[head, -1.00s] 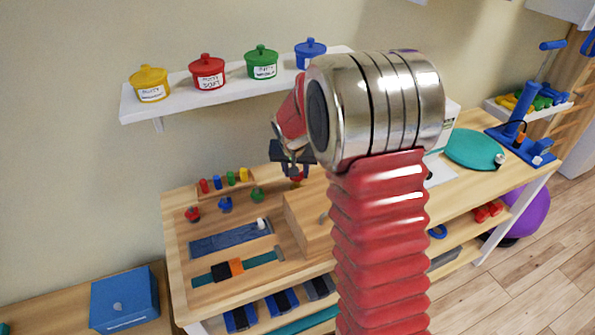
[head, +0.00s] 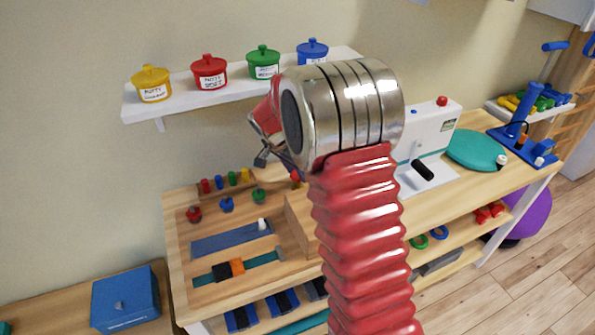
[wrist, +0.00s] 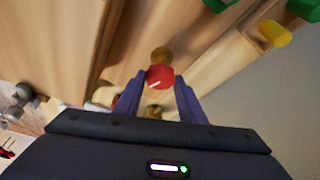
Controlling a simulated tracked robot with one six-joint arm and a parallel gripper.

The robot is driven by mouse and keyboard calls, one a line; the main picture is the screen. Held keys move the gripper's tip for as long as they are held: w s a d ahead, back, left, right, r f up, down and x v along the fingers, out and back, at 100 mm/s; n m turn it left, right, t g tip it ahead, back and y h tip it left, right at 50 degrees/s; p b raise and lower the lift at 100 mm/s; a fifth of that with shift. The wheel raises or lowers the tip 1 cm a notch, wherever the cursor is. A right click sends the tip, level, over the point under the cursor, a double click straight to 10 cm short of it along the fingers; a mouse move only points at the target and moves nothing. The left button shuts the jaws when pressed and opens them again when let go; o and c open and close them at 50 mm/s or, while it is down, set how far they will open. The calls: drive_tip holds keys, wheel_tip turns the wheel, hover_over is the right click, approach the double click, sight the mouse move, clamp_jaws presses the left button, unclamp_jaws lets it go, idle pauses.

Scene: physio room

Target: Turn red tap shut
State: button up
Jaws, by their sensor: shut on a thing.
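The red tap (wrist: 160,77) shows in the wrist view as a round red handle beside a brass part. My gripper (wrist: 161,87) has its two dark fingers on either side of the handle, shut on it. In the head view a small red part of the tap (head: 296,176) shows at the back of the bench board, just left of my arm. My gripper (head: 264,157) shows there only as a dark part, and its fingertips are mostly hidden behind my wrist. I cannot tell the handle's exact turn angle.
A wooden box (head: 301,223) stands close below the tap. Red, blue and green knobs (head: 227,204) and a row of coloured pegs (head: 232,179) sit to the left. A white shelf (head: 190,106) with putty pots is above. A white crank device (head: 428,135) stands right.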

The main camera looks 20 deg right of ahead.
drive_tip(key=shift+w+a+m, duration=0.1)
drive_tip(key=shift+m, duration=0.4)
drive_tip(key=shift+g, duration=0.3)
drive_tip(key=o, duration=1)
drive_tip(key=shift+o, duration=0.2)
drive_tip(key=v, duration=1.2)
